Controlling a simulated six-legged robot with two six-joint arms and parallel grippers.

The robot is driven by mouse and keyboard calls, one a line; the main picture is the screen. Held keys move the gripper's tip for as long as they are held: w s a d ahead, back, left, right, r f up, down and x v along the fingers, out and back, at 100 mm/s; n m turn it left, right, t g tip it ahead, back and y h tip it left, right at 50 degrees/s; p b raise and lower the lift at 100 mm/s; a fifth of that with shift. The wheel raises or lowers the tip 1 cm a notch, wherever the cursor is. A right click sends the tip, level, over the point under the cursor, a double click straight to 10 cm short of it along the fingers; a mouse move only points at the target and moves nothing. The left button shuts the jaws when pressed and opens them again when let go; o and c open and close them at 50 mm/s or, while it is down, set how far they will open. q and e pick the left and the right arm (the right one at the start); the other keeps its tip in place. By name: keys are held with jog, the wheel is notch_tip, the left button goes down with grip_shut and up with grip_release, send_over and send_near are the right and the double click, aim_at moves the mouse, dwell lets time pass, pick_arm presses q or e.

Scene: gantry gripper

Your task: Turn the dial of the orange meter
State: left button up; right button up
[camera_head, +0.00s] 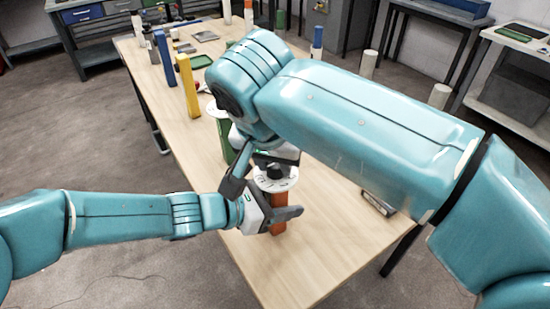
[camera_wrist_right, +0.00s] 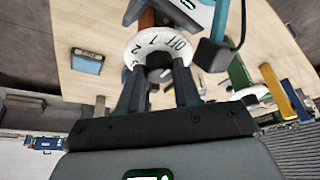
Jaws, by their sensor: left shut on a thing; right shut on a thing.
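The orange meter (camera_head: 279,228) stands on the wooden table, topped by a white dial disk (camera_head: 276,180) with a black knob in its middle. My left gripper (camera_head: 268,196) is shut around the meter's body below the disk, coming from the left. My right gripper (camera_wrist_right: 159,76) is shut on the black knob from above. In the head view my right arm hides most of the right gripper. Most of the meter's body is hidden by the left gripper.
A green meter (camera_head: 223,132) stands just behind, partly hidden by my right arm. Yellow (camera_head: 188,87) and blue (camera_head: 164,55) posts stand farther back. A small dark item (camera_head: 378,203) lies near the right table edge. The front of the table is clear.

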jog(key=shift+w, duration=0.1)
dwell(0.4)
jog(key=o, duration=1.1)
jog(key=shift+c, duration=0.2)
jog(key=v, duration=0.8)
pick_arm(q)
jog(key=o, duration=1.4)
